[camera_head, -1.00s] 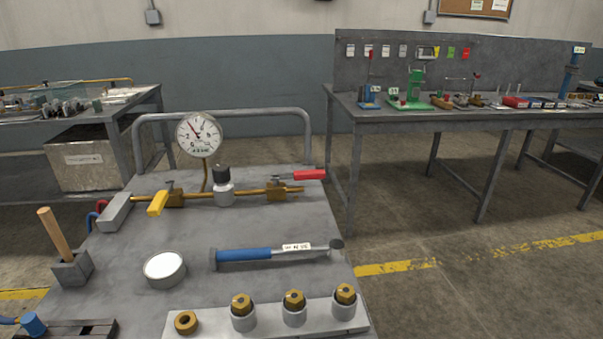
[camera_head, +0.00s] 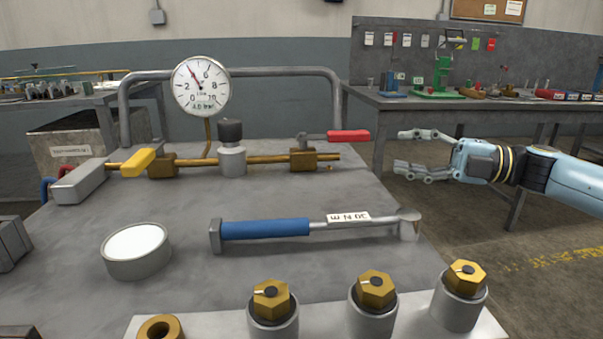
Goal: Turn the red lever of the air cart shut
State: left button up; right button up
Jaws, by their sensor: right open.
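The red lever (camera_head: 348,136) sits on the right brass valve (camera_head: 316,158) of the air cart (camera_head: 190,222). It points right, roughly along the brass pipe (camera_head: 270,160). A yellow lever (camera_head: 138,161) sits on the left valve, angled toward the front. The round gauge (camera_head: 201,86) stands above the pipe. My right gripper (camera_head: 398,152) is open and empty, to the right of the red lever and a little lower in the picture. Its fingers point left and do not touch the lever. My left gripper is not in view.
A blue-handled torque wrench (camera_head: 266,229) lies on the cart top. A round white-topped tin (camera_head: 136,250) and several brass nuts on cylinders (camera_head: 376,290) are nearer. The cart's rear rail (camera_head: 270,71) rises behind the pipe. A workbench (camera_head: 430,103) stands behind my right gripper.

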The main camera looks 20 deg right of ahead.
aim_at(350, 132)
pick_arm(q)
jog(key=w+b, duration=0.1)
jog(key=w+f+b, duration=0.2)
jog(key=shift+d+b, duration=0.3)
pick_arm(e)
jog(key=shift+n, duration=0.7)
jog(key=x, duration=0.3)
jog(key=w+d+x, duration=0.1)
jog(key=x, duration=0.3)
jog(key=r+x, duration=0.1)
jog(key=x, duration=0.3)
jog(key=shift+w+d, duration=0.15)
jog(key=shift+w, duration=0.3)
jog(key=shift+c, duration=0.5)
grip_shut()
